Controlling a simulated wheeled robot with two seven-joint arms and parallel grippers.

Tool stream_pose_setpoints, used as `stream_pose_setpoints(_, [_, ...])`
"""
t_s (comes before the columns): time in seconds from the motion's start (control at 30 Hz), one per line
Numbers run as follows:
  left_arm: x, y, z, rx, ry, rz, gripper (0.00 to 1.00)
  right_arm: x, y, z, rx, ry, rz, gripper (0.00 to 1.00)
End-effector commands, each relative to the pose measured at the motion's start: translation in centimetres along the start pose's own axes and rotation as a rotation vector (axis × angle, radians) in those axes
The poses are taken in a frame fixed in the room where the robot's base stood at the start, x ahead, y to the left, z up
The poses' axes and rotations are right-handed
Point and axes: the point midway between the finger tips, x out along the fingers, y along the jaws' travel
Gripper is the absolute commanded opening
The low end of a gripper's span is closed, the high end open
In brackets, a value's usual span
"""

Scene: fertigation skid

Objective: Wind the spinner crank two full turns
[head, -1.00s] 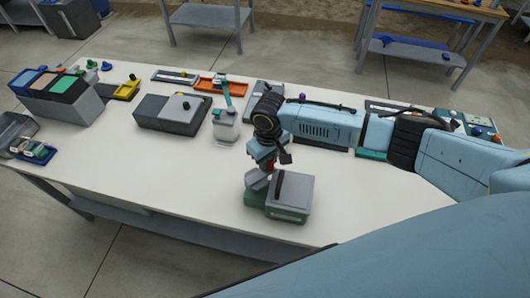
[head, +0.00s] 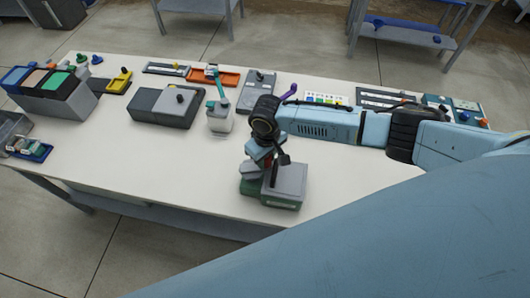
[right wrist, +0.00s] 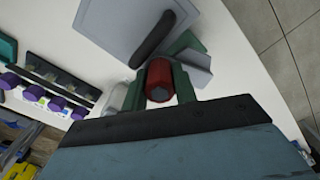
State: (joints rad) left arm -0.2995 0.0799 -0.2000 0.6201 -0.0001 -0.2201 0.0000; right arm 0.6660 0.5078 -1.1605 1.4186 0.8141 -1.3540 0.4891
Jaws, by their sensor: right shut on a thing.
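The spinner is a grey, square-topped box (head: 289,181) on a green base, near the table's front edge. In the right wrist view its grey top (right wrist: 118,22) carries a dark crank arm (right wrist: 152,38). A red crank knob (right wrist: 160,80) shows by the arm's near end. My right gripper (right wrist: 161,72) is shut on this knob, one green finger on each side. In the head view my right gripper (head: 256,166) is at the box's left side, pointing down; the knob is hidden there. My left gripper is out of view.
Behind stand a white bottle (head: 219,119) with a teal top, a dark grey box (head: 160,106) and an orange tray (head: 225,78). Bins (head: 62,95) stand at the far left. The table top (head: 130,160) left of the spinner is clear.

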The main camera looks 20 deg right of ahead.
Motion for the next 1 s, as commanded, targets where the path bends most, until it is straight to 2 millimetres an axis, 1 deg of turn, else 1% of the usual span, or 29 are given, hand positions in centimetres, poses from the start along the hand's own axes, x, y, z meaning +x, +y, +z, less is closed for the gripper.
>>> stream_pose_setpoints(0.03, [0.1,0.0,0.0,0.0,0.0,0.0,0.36,0.7,-0.3,1.0,0.0,-0.031,-0.003,0.15])
stream_pose_setpoints(0.23, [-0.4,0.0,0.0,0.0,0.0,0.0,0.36,0.6,-0.7,1.3,0.0,-0.033,-0.006,0.15])
stream_pose_setpoints(0.4, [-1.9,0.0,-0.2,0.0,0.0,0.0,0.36,0.3,-1.9,2.0,-0.001,-0.032,-0.01,0.14])
stream_pose_setpoints(0.6, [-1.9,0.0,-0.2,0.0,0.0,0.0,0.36,0.6,-3.1,2.8,-0.003,-0.029,-0.01,0.16])
stream_pose_setpoints(0.9, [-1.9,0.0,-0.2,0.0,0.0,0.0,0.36,0.8,-2.9,2.9,-0.001,-0.031,-0.006,0.15])
stream_pose_setpoints(1.0, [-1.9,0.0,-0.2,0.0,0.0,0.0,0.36,0.8,-3.2,2.8,-0.001,-0.031,-0.006,0.14])
